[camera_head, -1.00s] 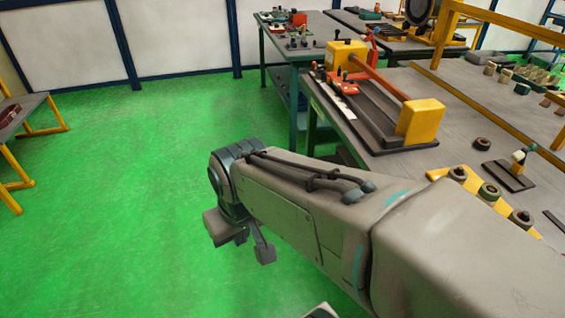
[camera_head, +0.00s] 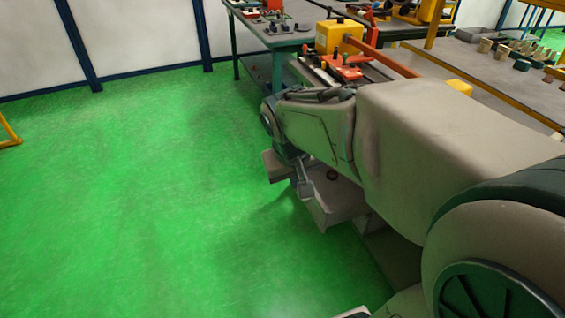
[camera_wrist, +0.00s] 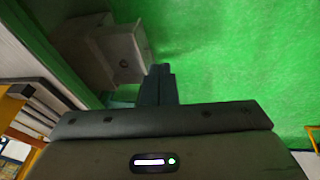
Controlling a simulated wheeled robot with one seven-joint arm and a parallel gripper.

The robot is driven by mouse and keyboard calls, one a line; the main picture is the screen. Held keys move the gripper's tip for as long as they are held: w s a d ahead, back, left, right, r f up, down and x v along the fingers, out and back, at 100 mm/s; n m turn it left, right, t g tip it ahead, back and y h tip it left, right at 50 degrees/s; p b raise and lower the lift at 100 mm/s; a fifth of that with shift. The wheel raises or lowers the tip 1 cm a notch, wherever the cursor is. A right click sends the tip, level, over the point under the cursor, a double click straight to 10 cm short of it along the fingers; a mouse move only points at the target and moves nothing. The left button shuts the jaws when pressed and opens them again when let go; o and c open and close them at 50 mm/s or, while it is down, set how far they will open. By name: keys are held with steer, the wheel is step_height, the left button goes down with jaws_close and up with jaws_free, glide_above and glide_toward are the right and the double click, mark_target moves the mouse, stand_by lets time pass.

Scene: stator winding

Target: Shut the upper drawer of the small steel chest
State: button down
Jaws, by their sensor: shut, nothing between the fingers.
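The small steel chest is mostly hidden behind my arm beside the workbench in the head view. A pale grey open drawer (camera_head: 338,206) juts out from it over the green floor, with a small dark reddish item (camera_head: 332,176) inside. My gripper (camera_head: 306,191) is shut and empty, close by the drawer's outer end. Its fingertips (camera_wrist: 160,70) are just beside the drawer front; I cannot tell whether they touch.
A workbench (camera_head: 490,75) with a yellow and orange fixture (camera_head: 340,38) stands above and behind the chest. A green bench (camera_head: 268,40) is farther back. The green floor (camera_head: 130,190) to the left is clear.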

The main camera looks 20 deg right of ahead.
steer(key=w+d+f+t+h+b, duration=0.1)
steer(key=w+d+f+b, duration=0.2)
steer(key=w+f+b, duration=0.65)
steer(key=w+d+f+h+b, duration=0.1)
steer(key=w+d+f+b, duration=0.3)
steer(key=w+f+b, duration=0.55)
steer(key=w+d+f+t+h+b, duration=0.1)
steer(key=w+d+f+b, duration=0.35)
steer(key=w+f, duration=0.85)
steer(key=d+f+b, duration=0.5)
steer(key=d+f, duration=0.2)
steer(key=f, duration=0.3)
steer(key=shift+w+f+m+b, duration=0.3)
steer(key=shift+f+b, duration=0.1)
